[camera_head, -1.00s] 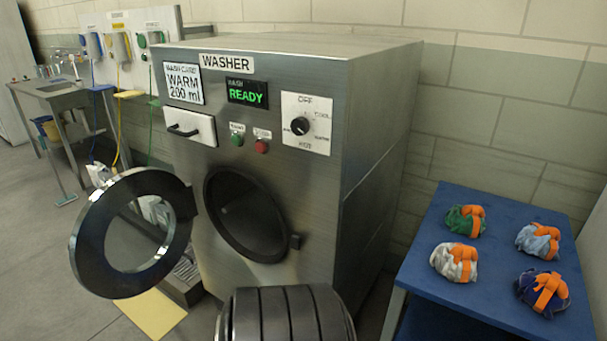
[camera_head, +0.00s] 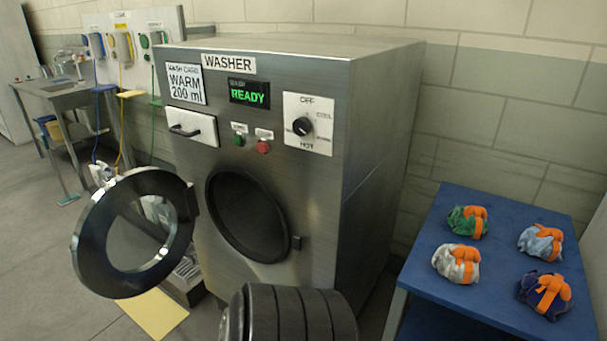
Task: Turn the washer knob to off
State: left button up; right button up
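The washer (camera_head: 370,140) is a steel machine in the middle of the head view. Its black round knob (camera_head: 302,126) sits on a white dial plate (camera_head: 320,144) at the upper right of the front. OFF is printed at the top of the plate, COOL at the right and HOT at the bottom. The exact pointing of the knob is too small to tell. A display (camera_head: 248,93) reads READY in green. The round door (camera_head: 92,243) stands open to the left.
A blue table (camera_head: 430,262) at the right holds several cloth bundles with orange bands. A sink bench (camera_head: 55,88) stands at the back left. Grey floor (camera_head: 40,270) is clear at the left.

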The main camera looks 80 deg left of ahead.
aim_at(302, 126)
jog(key=u, duration=0.8)
jog(key=i+u, duration=0.1)
jog(key=u, duration=0.35)
jog(key=i+j+u, duration=0.1)
jog(key=u, duration=0.35)
jog(key=i+u, duration=0.1)
jog(key=u, duration=0.35)
jog(key=i+u, duration=0.1)
jog(key=u, duration=0.35)
jog(key=l+u, duration=0.1)
jog(key=u, duration=0.35)
jog(key=i+l, duration=0.5)
jog(key=l+u, duration=0.05)
jog(key=l, duration=0.05)
